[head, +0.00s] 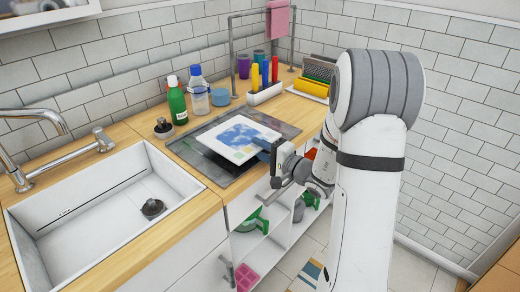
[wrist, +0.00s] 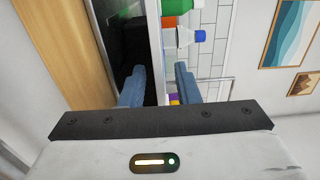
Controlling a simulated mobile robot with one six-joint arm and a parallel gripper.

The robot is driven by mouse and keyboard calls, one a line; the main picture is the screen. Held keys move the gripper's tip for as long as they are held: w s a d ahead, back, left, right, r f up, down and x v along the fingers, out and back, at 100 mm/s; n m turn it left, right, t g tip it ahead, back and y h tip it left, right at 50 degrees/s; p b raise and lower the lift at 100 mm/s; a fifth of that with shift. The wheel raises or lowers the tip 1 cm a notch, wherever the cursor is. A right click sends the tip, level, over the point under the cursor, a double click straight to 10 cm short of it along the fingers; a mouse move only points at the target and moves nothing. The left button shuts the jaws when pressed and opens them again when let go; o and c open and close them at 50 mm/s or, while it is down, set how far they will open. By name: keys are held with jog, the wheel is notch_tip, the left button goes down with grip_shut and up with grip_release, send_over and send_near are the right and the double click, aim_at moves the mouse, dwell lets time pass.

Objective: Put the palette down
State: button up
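The palette (head: 236,134) is a thin square panel, white with a blue painted patch. In the head view it is above a dark grey marbled slab (head: 205,170) on the wooden worktop, with a dark shadow beneath it. My gripper (head: 265,147) has its blue fingers at the palette's right edge. In the wrist view the palette (wrist: 156,40) shows almost edge-on as a pale strip between the two fingers (wrist: 160,82). Finger contact is hard to see, but the palette appears held clear of the slab.
A green bottle (head: 177,102), a clear blue-capped bottle (head: 199,94) and a blue cup (head: 220,97) stand behind the slab. A white holder (head: 264,94) with coloured items and a rack (head: 315,78) are farther right. A sink (head: 105,215) is at left. Open shelves (head: 270,235) lie below.

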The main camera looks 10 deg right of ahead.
jog(key=shift+r, duration=0.1)
jog(key=shift+r+p, duration=0.2)
jog(key=shift+p, duration=0.2)
jog(key=b+v, duration=0.2)
jog(key=v, duration=1)
jog(key=s+a+n+g+y, duration=0.1)
jog(key=s+a+n+g, duration=0.6)
jog(key=s+a+g, duration=0.6)
jog(key=s+f+n+g+h, duration=0.2)
jog(key=s+h, duration=0.3)
jog(key=h, duration=0.1)
jog(key=d+r+n+t+h, duration=0.1)
jog(key=d+r+t+h, duration=0.1)
jog(key=d+h, duration=0.3)
jog(key=shift+d+n+t+h, duration=0.3)
jog(key=shift+d+n, duration=0.1)
jog(key=shift+d, duration=0.05)
jog(key=shift+s+r, duration=0.15)
jog(key=shift+r, duration=0.05)
